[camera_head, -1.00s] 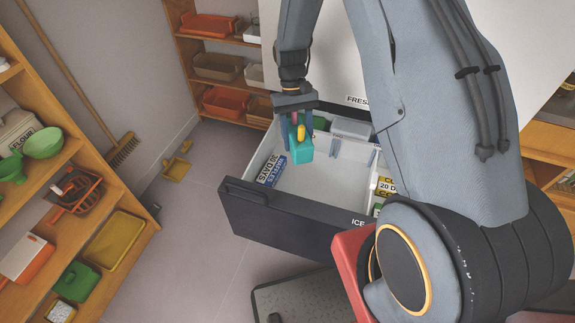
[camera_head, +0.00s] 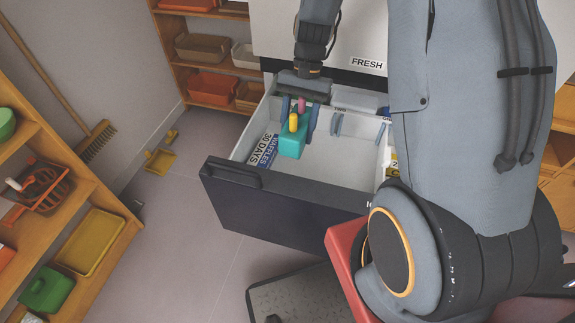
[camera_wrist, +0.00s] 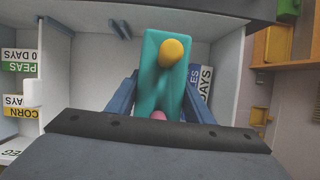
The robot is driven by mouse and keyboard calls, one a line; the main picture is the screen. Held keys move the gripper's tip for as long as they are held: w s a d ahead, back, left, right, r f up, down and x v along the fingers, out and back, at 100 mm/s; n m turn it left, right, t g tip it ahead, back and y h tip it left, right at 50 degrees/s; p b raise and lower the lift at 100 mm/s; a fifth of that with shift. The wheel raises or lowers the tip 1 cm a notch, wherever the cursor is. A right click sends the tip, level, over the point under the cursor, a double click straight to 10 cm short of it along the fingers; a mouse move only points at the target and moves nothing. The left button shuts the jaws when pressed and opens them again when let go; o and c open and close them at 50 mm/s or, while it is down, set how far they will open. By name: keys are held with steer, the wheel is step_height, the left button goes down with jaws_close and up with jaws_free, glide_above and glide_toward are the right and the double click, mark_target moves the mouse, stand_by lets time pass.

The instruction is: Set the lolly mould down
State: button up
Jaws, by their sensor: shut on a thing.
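The lolly mould (camera_head: 292,143) is a teal block with a yellow and a pink stick on top. My gripper (camera_head: 301,122) is shut on it, one blue finger on each side. The mould is over or inside the left part of the open freezer drawer (camera_head: 290,206), whether it touches the floor I cannot tell. In the wrist view the mould (camera_wrist: 157,82) fills the middle between the fingers, with the drawer's pale floor behind it.
A waffles box (camera_head: 262,150) lies by the drawer's left wall. Peas (camera_wrist: 20,62) and corn (camera_wrist: 17,108) boxes show in the wrist view. Small dividers (camera_head: 337,124) stand near the drawer's back. The drawer's middle floor is clear. A wooden shelf (camera_head: 75,240) stands at left.

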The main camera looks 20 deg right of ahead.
steer(key=shift+s+a+f+m+t+y+b, duration=0.1)
steer(key=shift+s+f+m+t+y+b, duration=0.1)
steer(key=shift+f+m+b, duration=0.75)
steer(key=shift+s+d+f+m+t+y+b, duration=0.25)
steer(key=shift+f+b, duration=0.35)
steer(key=shift+b, duration=0.7)
steer(key=shift+s+a+f+m+t+h+b, duration=0.1)
steer(key=shift+s+a+f+m+b, duration=0.15)
steer(key=shift+f+m+b, duration=0.7)
steer(key=shift+n, duration=0.25)
steer(key=shift+f+b, duration=0.55)
steer(key=shift+f, duration=4.05)
steer(key=shift+f, duration=0.2)
steer(key=o, duration=1.3)
steer(key=shift+r, duration=0.1)
